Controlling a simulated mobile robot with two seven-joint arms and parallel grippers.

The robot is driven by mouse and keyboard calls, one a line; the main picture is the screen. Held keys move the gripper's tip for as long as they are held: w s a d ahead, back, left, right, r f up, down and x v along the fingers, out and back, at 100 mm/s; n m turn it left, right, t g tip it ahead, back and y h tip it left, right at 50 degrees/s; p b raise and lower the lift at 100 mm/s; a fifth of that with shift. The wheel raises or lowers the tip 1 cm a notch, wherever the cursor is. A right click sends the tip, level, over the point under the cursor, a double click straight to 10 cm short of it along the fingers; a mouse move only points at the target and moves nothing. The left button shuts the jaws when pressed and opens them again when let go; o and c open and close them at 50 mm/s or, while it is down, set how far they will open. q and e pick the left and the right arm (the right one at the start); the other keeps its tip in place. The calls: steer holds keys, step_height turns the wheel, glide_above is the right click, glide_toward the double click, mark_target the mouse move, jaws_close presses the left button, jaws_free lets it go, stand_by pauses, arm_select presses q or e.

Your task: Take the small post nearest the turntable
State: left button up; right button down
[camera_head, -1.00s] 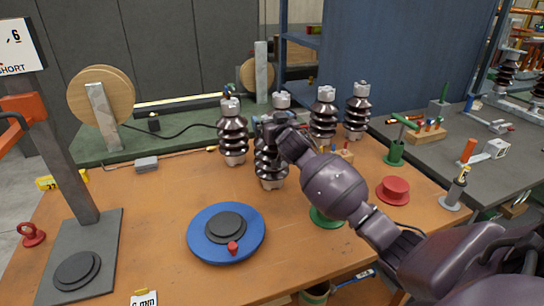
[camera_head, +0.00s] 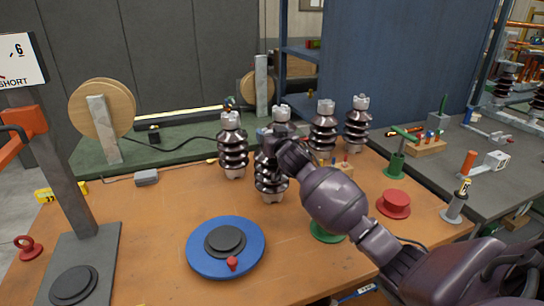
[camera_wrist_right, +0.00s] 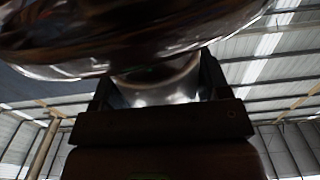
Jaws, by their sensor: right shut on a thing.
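The turntable (camera_head: 207,262) is a blue disc with a dark grey centre and a small red knob, on the orange-brown bench. The small post nearest it (camera_head: 271,184) is a dark brown ribbed insulator with pale metal ends. It stands upright behind and right of the turntable. My right gripper (camera_head: 276,145) is at its top, shut on it; the hand hides part of the post. In the right wrist view the gripper's fingers (camera_wrist_right: 158,95) lie either side of the post's pale metal end, with a glossy brown rib (camera_wrist_right: 130,35) above. My left gripper is not in view.
Similar posts stand close behind: one at left (camera_head: 233,150), one directly behind (camera_head: 281,118) and two at right (camera_head: 323,130), (camera_head: 358,128). A red spool (camera_head: 395,202) and a green stand (camera_head: 394,165) are at right.

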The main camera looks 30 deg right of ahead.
steer(key=shift+r, duration=0.4)
